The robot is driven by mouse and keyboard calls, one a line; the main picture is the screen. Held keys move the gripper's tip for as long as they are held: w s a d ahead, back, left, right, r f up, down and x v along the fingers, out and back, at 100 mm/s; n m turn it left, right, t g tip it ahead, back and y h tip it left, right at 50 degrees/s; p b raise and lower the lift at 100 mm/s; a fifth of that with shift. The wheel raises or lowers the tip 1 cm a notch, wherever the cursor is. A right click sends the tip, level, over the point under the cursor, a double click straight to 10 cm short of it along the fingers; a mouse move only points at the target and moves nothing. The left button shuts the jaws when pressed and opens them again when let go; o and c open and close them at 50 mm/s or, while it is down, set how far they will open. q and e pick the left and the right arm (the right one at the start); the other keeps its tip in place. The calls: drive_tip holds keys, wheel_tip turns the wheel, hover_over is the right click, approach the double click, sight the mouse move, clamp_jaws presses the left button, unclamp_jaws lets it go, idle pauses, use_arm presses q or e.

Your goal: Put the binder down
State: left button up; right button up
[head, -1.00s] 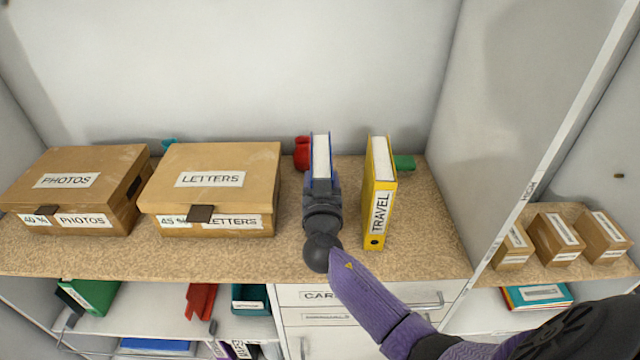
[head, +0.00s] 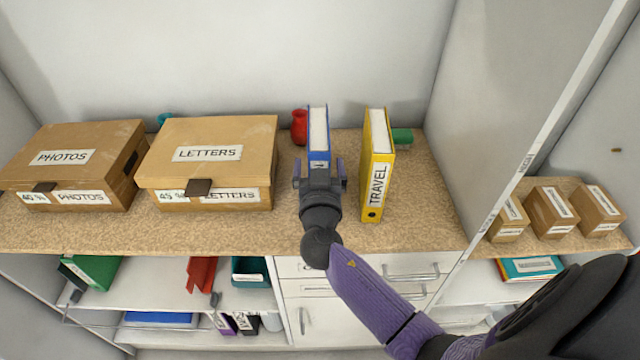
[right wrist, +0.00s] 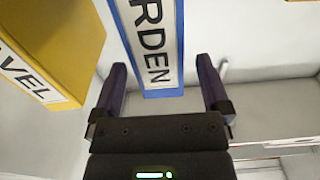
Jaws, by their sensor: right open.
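A blue binder (head: 318,135) stands upright on the speckled shelf top (head: 270,228), between the LETTERS box and the yellow TRAVEL binder (head: 379,160). Its spine label, ending in "RDEN", shows in the right wrist view (right wrist: 155,50). My right gripper (head: 319,172) is at the front of the blue binder. Its two fingers (right wrist: 162,85) are spread apart, with a gap on each side of the spine, and nothing is held. The binder's lower part is hidden behind the gripper in the head view. My left gripper is not in view.
The LETTERS box (head: 208,165) and PHOTOS box (head: 65,165) stand to the left. A red item (head: 299,127) and a green item (head: 402,138) are behind the binders. A white upright panel (head: 500,110) closes off the right. Free surface lies in front of the boxes.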

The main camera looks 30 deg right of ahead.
drive_tip(key=v, duration=0.8)
drive_tip(key=s+a+f+n+g+y, duration=0.1)
drive_tip(key=s+f+n+g+y, duration=0.15)
drive_tip(key=f, duration=0.65)
drive_tip(key=s+a+f+n+g+y, duration=0.1)
drive_tip(key=s+f+n+g+y, duration=0.2)
drive_tip(key=f, duration=0.6)
drive_tip(key=s+a+f+n+g+y, duration=0.15)
drive_tip(key=s+f, duration=0.25)
drive_tip(key=f, duration=0.5)
drive_tip(key=s+f+n+g+y, duration=0.1)
drive_tip(key=s+f+g, duration=0.2)
drive_tip(key=s, duration=0.9)
drive_tip(key=s+f+g+y, duration=0.1)
drive_tip(key=s+f+g, duration=0.3)
drive_tip(key=s+f, duration=0.5)
drive_tip(key=s, duration=0.2)
drive_tip(key=shift+s+a+n+g+b, duration=0.3)
drive_tip(key=shift+s+n+b, duration=0.05)
drive_tip(key=shift+s+n, duration=0.05)
